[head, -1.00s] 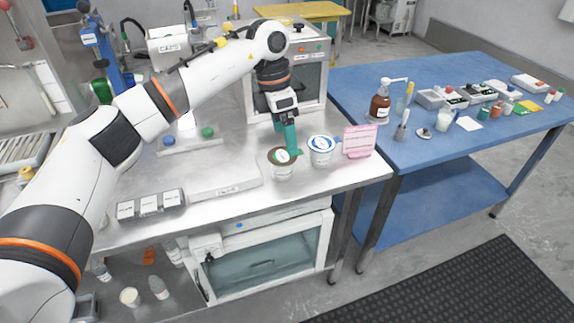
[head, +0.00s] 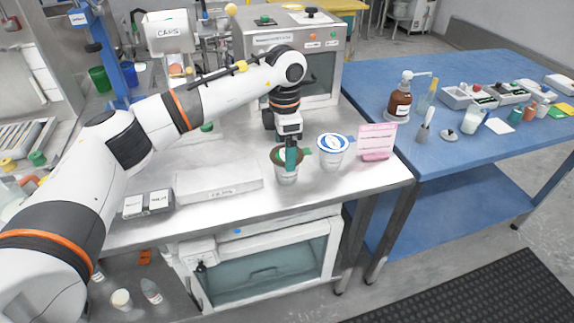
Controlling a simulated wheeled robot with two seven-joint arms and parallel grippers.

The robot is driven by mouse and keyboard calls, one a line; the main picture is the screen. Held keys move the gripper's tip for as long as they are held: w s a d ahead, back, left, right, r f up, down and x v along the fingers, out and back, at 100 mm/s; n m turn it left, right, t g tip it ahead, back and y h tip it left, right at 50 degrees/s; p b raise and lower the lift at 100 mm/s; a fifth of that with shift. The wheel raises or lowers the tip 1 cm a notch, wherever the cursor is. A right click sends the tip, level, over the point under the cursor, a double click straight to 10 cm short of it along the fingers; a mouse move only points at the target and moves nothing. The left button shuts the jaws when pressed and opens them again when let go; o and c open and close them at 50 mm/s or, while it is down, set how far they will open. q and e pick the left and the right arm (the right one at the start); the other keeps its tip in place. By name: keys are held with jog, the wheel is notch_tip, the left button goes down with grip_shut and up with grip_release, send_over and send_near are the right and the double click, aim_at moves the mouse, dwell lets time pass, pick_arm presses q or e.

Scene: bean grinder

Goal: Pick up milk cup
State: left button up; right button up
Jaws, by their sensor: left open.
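Two white cups stand near the front edge of the metal bench. One cup (head: 287,179) has a brown-rimmed lid; the other (head: 331,156), just right of it, has a blue and white lid. I cannot read which label says milk. My left gripper (head: 291,163) points down at the brown-lidded cup. Its teal fingers overlap the lid and upper part of that cup, and hide part of the lid. The gripper is open; I cannot tell whether a finger touches the cup. My right gripper is not in view.
A pink sign (head: 376,142) stands close right of the blue-lidded cup. A grey machine (head: 318,60) is behind. The blue table (head: 455,160) stands to the right.

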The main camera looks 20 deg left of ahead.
pick_arm(q)
jog(key=f, duration=0.5)
jog(key=shift+s+d+p, duration=0.2)
jog(key=shift+d+p, duration=0.1)
jog(key=shift+r, duration=0.15)
jog(key=c, duration=1.4)
